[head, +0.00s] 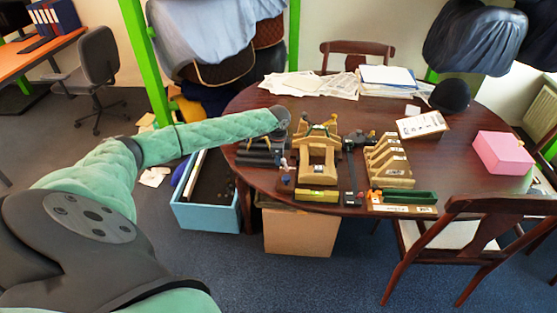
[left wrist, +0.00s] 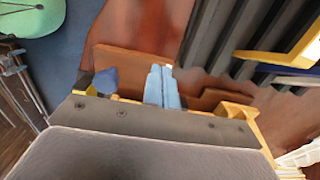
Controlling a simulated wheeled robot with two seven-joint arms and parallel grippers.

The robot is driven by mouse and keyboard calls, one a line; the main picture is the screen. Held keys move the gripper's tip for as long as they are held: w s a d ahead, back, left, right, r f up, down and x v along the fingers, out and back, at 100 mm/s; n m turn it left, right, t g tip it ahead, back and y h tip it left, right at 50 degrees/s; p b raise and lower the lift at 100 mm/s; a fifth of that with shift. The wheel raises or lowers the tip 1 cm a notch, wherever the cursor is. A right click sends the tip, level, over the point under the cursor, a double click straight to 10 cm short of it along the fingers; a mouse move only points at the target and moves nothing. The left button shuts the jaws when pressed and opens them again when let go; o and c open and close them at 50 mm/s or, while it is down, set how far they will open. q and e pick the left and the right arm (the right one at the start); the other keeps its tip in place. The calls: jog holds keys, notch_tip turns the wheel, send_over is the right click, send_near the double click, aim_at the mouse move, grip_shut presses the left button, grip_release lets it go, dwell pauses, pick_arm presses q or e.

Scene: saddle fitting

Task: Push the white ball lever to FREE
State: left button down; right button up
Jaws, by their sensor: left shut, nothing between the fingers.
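The wooden saddle-fitting stand (head: 317,158) is at the table's left-front part, with a yellow-green level at its front. A small pale knob (head: 284,163) shows at the stand's left side; I cannot tell whether it is the white ball lever, and no FREE marking is readable. My left arm reaches in from the left and ends over the table's left edge, beside the stand. In the left wrist view my left gripper (left wrist: 163,85) is shut and empty, its light blue fingers together above a brown wooden part (left wrist: 135,62). My right gripper is out of view.
A stepped wooden rack (head: 390,165) and a green tray (head: 409,197) are right of the stand. A pink box (head: 502,153), a black helmet (head: 450,95) and papers lie farther off. Dark ribbed pieces (left wrist: 225,45) are close to the gripper. Chairs stand around the round table (head: 455,165).

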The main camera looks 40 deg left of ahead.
pick_arm(q)
jog(key=shift+w+d+p, duration=0.2)
jog(key=shift+w+d, duration=0.2)
jog(key=shift+d, duration=0.2)
jog(key=shift+w+d+p, duration=0.15)
jog(key=shift+w+d, duration=0.2)
jog(key=shift+d, duration=0.25)
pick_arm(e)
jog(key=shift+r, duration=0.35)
pick_arm(q)
jog(key=shift+s+a, duration=0.1)
jog(key=shift+a, duration=0.1)
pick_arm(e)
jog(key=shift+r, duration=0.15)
pick_arm(q)
jog(key=shift+s+a+p, duration=0.25)
jog(key=shift+a+p, duration=0.1)
jog(key=shift+p, duration=0.15)
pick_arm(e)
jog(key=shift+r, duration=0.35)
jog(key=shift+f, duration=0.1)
